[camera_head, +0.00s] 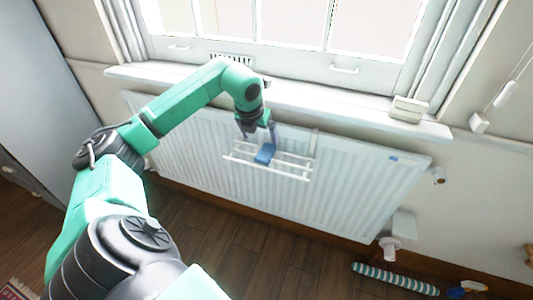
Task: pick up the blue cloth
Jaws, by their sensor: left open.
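The blue cloth (265,153) is a small blue piece lying on a white wire rail rack (298,174) that hangs on the front of the radiator. My left gripper (257,133) is just above the cloth, pointing down with its fingers apart. One finger comes down close to the cloth's upper edge; I cannot tell whether it touches it. The cloth does not appear to be held. My right gripper is out of view.
The white radiator (365,185) stands below a window sill (330,103) that juts out near my arm. A small pale box (408,109) sits on the sill's right. A striped roll (395,278) lies on the wooden floor (270,262).

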